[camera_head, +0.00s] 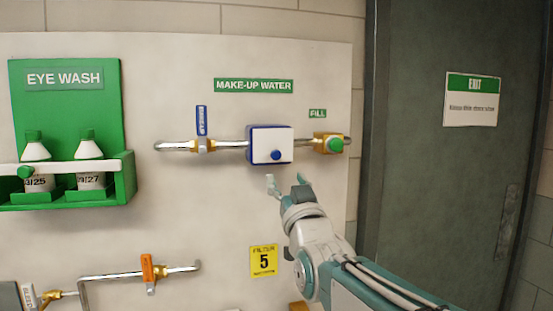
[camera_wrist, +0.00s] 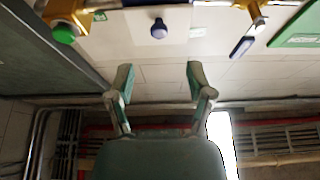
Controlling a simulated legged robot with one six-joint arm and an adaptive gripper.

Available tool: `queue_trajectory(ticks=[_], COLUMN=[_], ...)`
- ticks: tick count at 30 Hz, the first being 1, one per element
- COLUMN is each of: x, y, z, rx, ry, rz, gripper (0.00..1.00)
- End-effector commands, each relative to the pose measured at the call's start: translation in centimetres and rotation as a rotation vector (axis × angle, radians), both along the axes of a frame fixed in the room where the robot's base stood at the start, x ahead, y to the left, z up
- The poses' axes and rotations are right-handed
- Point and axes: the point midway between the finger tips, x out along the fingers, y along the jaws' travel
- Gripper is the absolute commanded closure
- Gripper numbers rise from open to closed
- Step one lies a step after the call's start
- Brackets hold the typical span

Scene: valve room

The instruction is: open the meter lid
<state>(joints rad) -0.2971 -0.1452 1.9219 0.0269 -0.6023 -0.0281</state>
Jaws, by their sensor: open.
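The meter (camera_head: 258,142) is a box with a white lid face and blue edges, set in the pipe under the MAKE-UP WATER sign. Its lid looks shut. A round blue knob (camera_head: 277,155) sticks out low on its front; the knob (camera_wrist: 158,28) also shows at the top middle of the wrist view. My gripper (camera_head: 286,183) is open and empty, just below and slightly right of the meter, apart from it. In the wrist view my two fingers (camera_wrist: 159,74) stand well apart, with the knob beyond them, between their lines.
A brass valve with a green FILL knob (camera_head: 335,145) sits close right of the meter. A blue-tagged valve (camera_head: 202,143) is to its left. The green eye wash station (camera_head: 66,78) is far left, an orange-handled valve (camera_head: 148,268) lower left, and a dark door (camera_head: 430,170) right.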

Motion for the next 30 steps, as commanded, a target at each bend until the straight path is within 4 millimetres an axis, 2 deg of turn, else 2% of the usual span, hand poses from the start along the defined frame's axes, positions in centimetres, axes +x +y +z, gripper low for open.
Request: queue_trajectory(ticks=[6, 13, 18, 27, 28, 29, 30], x=[3.5, 6.4, 7.5, 7.6, 7.6, 7.6, 7.6], y=[1.0, 1.8, 2.1, 2.1, 2.1, 2.1, 2.1], z=[1.3, 2.6, 3.0, 3.2, 3.2, 3.2, 3.2], rx=[-0.002, -0.002, -0.002, -0.002, -0.001, -0.002, -0.002], ry=[0.003, 0.003, 0.004, 0.004, 0.004, 0.004, 0.004], rz=[0.0, 0.0, -0.001, -0.001, -0.001, -0.001, -0.001], gripper=[0.32, 0.32, 0.32, 0.32, 0.41, 0.55, 0.73])
